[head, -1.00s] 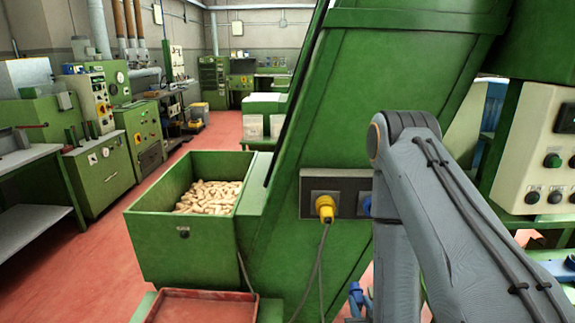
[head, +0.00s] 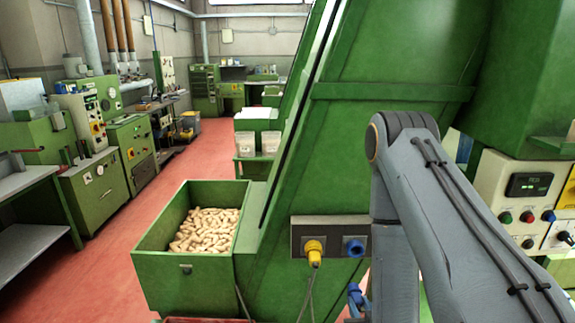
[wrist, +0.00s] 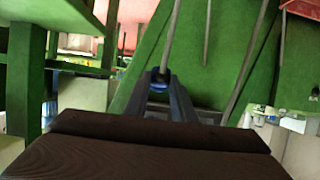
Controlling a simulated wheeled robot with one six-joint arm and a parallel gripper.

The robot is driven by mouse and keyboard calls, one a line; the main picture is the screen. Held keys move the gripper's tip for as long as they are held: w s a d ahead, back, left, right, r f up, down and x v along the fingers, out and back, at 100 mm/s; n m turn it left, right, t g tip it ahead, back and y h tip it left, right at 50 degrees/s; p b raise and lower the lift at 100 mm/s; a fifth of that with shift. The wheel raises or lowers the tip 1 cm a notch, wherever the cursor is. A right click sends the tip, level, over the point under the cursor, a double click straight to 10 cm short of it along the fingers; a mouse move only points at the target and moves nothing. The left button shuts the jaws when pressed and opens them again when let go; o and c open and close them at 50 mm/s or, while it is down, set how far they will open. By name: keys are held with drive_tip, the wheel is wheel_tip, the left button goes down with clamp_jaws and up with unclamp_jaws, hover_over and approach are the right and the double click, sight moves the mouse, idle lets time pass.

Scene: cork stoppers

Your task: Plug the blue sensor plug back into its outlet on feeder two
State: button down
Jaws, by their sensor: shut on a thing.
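The outlet box (head: 302,239) is on the side of the sloped green feeder (head: 350,150) in the head view. A yellow plug (head: 314,252) with a hanging cable sits in its left socket. The blue outlet (head: 354,247) on its right side shows no plug in it, just left of my arm. In the wrist view my gripper (wrist: 160,92) is shut on the blue plug (wrist: 158,86), of which only a small part shows between the fingers. A grey cable runs up from there. A small blue shape shows low beside my arm in the head view; I cannot tell which part it is.
A green bin (head: 190,274) full of cork stoppers (head: 208,231) stands left of the outlet box. A control panel (head: 522,200) with buttons is on the right. The red floor (head: 110,262) is open along the left aisle.

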drive_tip(key=shift+s+r+p, duration=0.2)
drive_tip(key=shift+r+p, duration=0.1)
drive_tip(key=shift+r, duration=0.4)
drive_tip(key=shift+s+r+p, duration=0.15)
drive_tip(key=shift+r+p, duration=0.15)
drive_tip(key=shift+r, duration=0.35)
